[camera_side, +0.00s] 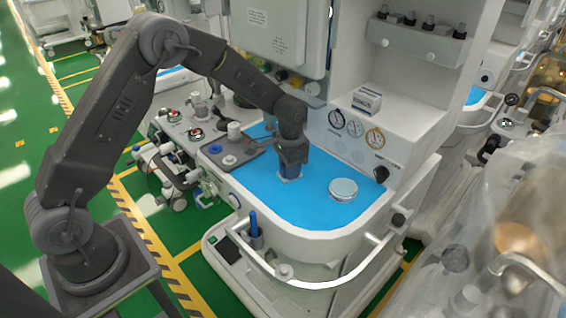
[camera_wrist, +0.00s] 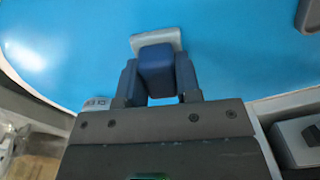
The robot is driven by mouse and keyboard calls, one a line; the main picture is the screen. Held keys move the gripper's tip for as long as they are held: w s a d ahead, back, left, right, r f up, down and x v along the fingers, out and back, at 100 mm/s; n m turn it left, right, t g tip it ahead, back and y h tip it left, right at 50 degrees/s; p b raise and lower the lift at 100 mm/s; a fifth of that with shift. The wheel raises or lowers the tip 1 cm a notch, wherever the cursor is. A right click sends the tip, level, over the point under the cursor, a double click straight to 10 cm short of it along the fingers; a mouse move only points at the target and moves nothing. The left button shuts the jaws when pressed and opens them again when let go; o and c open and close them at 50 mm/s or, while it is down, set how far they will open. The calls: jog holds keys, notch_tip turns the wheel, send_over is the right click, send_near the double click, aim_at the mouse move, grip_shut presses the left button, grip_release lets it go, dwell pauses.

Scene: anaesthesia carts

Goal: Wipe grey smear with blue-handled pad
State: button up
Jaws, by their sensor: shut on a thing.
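My gripper (camera_side: 291,160) is low over the blue work surface (camera_side: 318,205) of the cart and points down. In the wrist view my gripper (camera_wrist: 157,78) is shut on the blue handle (camera_wrist: 156,62) of the pad, with one finger on each side. The pad's light grey head (camera_wrist: 158,38) shows beyond the handle, flat near the blue surface. Whether it touches the surface I cannot tell. I cannot make out a grey smear in either view; it may be hidden under the pad or the gripper.
A round silver-lidded tin (camera_side: 343,189) stands on the blue surface to the right of my gripper. A dark tray (camera_side: 222,160) with small items lies to the left. The cart's gauge panel (camera_side: 352,128) rises behind. A white rail (camera_side: 345,278) curves around the front.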

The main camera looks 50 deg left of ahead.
aim_at(276, 167)
jog(key=shift+d, duration=2.35)
jog(key=shift+a, duration=5.1)
notch_tip(276, 167, up, 8)
